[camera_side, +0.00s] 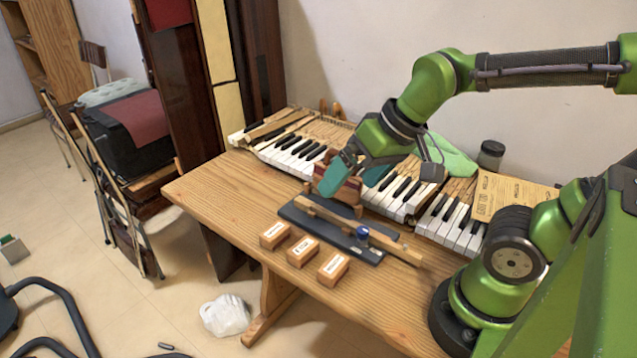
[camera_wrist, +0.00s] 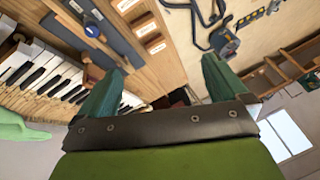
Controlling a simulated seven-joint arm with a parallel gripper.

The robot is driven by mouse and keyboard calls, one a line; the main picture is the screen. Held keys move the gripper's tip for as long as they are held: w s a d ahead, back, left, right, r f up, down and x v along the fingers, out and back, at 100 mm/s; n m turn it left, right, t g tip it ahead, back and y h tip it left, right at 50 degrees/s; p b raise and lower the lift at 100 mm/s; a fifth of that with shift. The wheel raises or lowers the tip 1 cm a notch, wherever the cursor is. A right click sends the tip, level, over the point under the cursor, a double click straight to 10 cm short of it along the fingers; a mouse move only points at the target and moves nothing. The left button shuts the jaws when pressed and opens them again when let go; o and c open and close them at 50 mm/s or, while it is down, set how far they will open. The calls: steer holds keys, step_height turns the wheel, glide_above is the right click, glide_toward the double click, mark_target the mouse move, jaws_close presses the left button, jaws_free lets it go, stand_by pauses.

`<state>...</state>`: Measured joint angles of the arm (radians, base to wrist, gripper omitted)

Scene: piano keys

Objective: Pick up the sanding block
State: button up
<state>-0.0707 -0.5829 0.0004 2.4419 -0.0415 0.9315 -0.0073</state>
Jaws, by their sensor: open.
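A reddish-brown block (camera_side: 349,192), which looks like the sanding block, sits on the table behind the dark tray, close to the piano keys. My gripper (camera_side: 354,179) is open and empty, with its teal fingers just above and around the block in the side view, partly hiding it. In the wrist view, my gripper's fingers (camera_wrist: 160,72) are spread wide. A reddish-brown piece (camera_wrist: 95,73) shows just beyond the left finger, partly hidden by it, not between the tips. I cannot tell the exact height gap.
A dark tray (camera_side: 300,213) holds a wooden bar and a blue-topped item (camera_side: 362,234). Three small labelled wooden blocks (camera_side: 303,251) stand in front. Piano keys (camera_side: 294,148) lie behind, with a green cloth (camera_side: 452,157) and a jar (camera_side: 490,155). The table's front left is clear.

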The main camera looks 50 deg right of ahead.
step_height(320, 180, down, 4)
steer(key=w+a+n+g+h, duration=0.1)
steer(key=w+a+n+g, duration=0.1)
steer(key=n+g, duration=0.15)
steer(key=g+h, duration=0.1)
steer(key=g, duration=0.1)
glide_above(334, 264)
steer(key=f, duration=1.1)
steer(key=shift+s+a, duration=0.1)
steer(key=shift+a, duration=0.3)
steer(key=shift+d+f, duration=0.2)
steer(key=shift+f, duration=1.2)
steer(key=shift+d+f, duration=0.15)
steer(key=shift+f, duration=1.25)
steer(key=shift+c, duration=0.3)
steer(key=c, duration=1)
steer(key=shift+r, duration=0.1)
steer(key=shift+c, duration=0.2)
step_height(334, 264, up, 10)
